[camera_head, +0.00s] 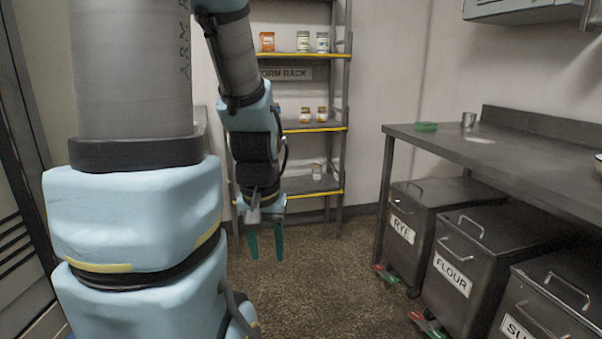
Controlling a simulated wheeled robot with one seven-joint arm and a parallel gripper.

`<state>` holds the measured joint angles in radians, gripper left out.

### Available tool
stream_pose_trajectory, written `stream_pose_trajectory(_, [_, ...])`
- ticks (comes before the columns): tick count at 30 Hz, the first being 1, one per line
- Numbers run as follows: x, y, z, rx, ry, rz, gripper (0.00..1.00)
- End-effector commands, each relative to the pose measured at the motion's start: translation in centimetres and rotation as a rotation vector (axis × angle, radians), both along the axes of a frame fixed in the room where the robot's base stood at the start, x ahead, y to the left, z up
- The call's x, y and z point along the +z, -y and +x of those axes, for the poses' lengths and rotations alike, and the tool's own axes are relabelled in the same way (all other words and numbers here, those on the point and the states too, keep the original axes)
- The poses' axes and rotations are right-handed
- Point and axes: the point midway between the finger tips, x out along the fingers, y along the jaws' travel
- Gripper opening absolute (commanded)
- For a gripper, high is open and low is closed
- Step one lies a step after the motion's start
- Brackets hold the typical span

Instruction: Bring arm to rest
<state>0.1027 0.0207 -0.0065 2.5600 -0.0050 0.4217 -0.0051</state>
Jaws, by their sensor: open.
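My gripper (265,240) hangs at the end of my arm, pointing down, left of the middle of the head view. Its two green fingers are apart, with only floor showing between them. It appears in front of the lower left part of a storage rack (314,193), and the arm hides part of that rack. I cannot tell the exact gap between my gripper and the rack.
The rack holds several jars (322,42) on its yellow-edged shelves. At right stands a dark counter (440,148) with a green item (426,127) and a metal cup (468,120). Bins labelled RYE (402,229) and FLOUR (452,273) stand below. The speckled floor (330,290) between is clear.

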Motion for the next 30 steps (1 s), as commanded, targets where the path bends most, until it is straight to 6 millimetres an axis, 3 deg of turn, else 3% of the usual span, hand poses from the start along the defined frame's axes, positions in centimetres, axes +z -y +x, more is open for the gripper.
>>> stream_pose_trajectory(1, [1.8, 0.0, 0.0, 0.0, 0.0, 0.0, 0.47])
stream_pose_trajectory(3, [3.0, 0.0, 0.0, 0.0, 0.0, 0.0, 0.47])
stream_pose_trajectory(15, [8.8, 0.0, 0.0, 0.0, 0.0, 0.0, 0.47])
stream_pose_trajectory(30, [9.6, 0.0, 0.0, 0.0, 0.0, 0.0, 0.47])
